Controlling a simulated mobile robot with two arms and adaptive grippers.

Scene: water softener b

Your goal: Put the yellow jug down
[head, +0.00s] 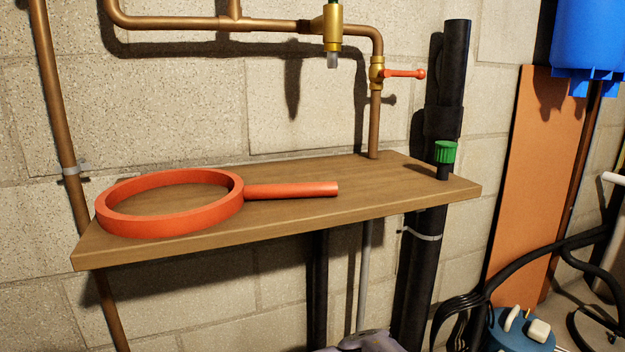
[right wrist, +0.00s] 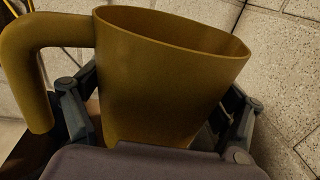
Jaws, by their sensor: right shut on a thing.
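The yellow jug (right wrist: 165,80) fills much of the right wrist view, with its open rim facing up and its handle (right wrist: 22,70) to the left. It looks slightly tilted in that view. My right gripper (right wrist: 160,125) is shut on the jug's body, with one dark finger on each side of it. The jug's base is hidden behind the gripper. The jug does not show in the head view, and neither does my left gripper.
A wooden shelf (head: 290,215) carries a red ring with a handle (head: 172,230) and a green-capped piece (head: 445,152). The shelf's right part is mostly clear. Copper pipes with a red-levered valve (head: 403,73) run above. Black hoses and a blue object (head: 520,332) lie low at right.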

